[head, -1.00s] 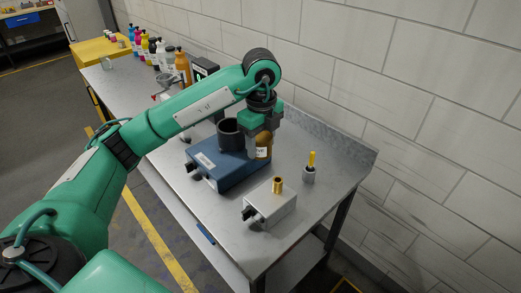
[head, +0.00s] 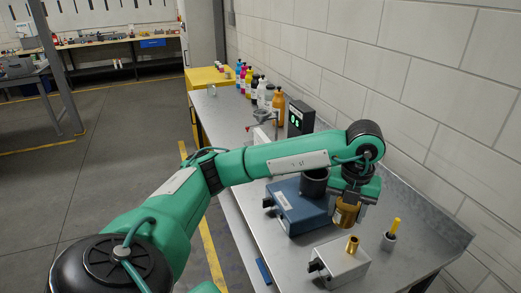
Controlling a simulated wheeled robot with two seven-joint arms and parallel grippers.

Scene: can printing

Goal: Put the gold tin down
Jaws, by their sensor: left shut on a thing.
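The gold tin (head: 345,213) is upright in my left gripper (head: 352,204), which points down and is shut on it. The tin hangs beside the right end of the blue box device (head: 297,207) with a dark cup (head: 314,182) on top. I cannot tell whether the tin's bottom touches anything. My right gripper is not in view.
A white box (head: 338,262) with a small brass cylinder (head: 352,245) stands in front of the tin. A small grey holder with a yellow stick (head: 391,235) is to the right. Several bottles (head: 262,90) line the back of the metal table (head: 432,232). A black display (head: 300,117) stands behind.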

